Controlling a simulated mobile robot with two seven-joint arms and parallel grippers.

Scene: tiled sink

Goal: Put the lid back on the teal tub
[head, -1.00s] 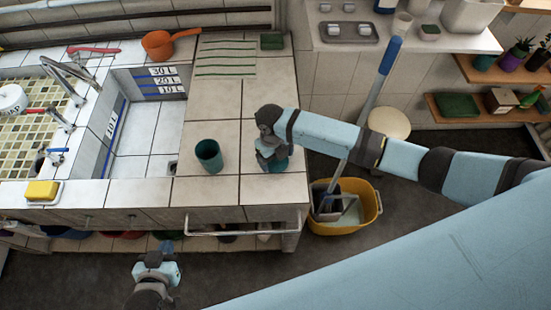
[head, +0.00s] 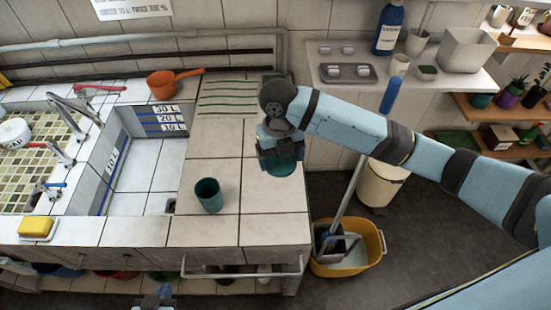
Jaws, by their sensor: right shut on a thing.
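The teal tub (head: 209,196) stands upright and open on the tiled counter, right of the sink. My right gripper (head: 281,158) is shut on the teal lid (head: 283,170), to the right of the tub and apart from it. The lid appears to be held above the counter near its right edge. The gripper hides part of the lid. My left gripper (head: 161,292) shows only in part at the bottom edge, in front of the counter, and its jaws cannot be made out.
A yellow sponge (head: 36,226) lies on the front left ledge. A yellow mop bucket (head: 347,250) stands on the floor at right. The counter around the tub is clear.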

